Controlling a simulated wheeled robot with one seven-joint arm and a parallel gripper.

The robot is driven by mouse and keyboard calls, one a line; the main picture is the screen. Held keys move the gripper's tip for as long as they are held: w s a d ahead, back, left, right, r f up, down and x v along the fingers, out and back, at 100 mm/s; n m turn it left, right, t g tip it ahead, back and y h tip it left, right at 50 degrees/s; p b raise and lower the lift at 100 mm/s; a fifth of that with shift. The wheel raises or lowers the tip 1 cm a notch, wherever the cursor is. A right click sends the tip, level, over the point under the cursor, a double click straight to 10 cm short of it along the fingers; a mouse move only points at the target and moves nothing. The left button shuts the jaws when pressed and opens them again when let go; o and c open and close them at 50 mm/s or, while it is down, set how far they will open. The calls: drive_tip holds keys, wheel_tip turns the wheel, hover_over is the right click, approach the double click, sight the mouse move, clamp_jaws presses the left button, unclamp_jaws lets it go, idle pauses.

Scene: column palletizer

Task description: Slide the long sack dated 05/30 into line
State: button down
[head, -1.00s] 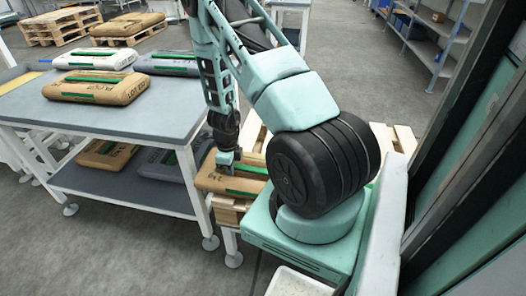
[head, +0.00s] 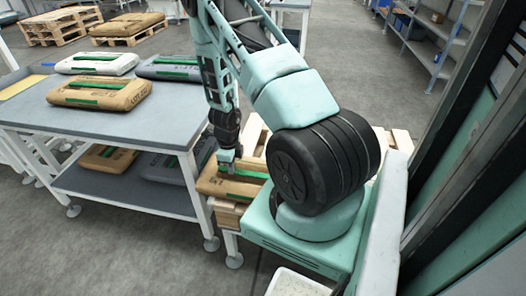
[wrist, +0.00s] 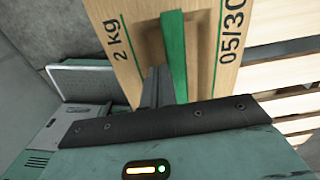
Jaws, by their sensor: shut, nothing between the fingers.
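The long tan sack (head: 233,186) with a green stripe lies on the wooden pallet (head: 229,214) beside my base. In the wrist view the sack (wrist: 203,50) fills the upper middle and shows the prints "2 kg" and "05/30" on either side of the stripe. I cannot tell whether the fingertips touch the sack. My arm hides the sack's right part in the head view.
A grey table (head: 160,115) stands left of the pallet, bearing a tan sack (head: 100,92), a white sack (head: 97,63) and a grey sack (head: 175,67). More sacks lie on its lower shelf. Pallet slats (wrist: 290,103) are bare right of the 05/30 sack.

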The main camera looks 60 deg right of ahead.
wheel_tip(320, 180, up, 5)
drive_tip(key=p, duration=0.4)
drive_tip(key=shift+a, duration=0.1)
idle(0.5)
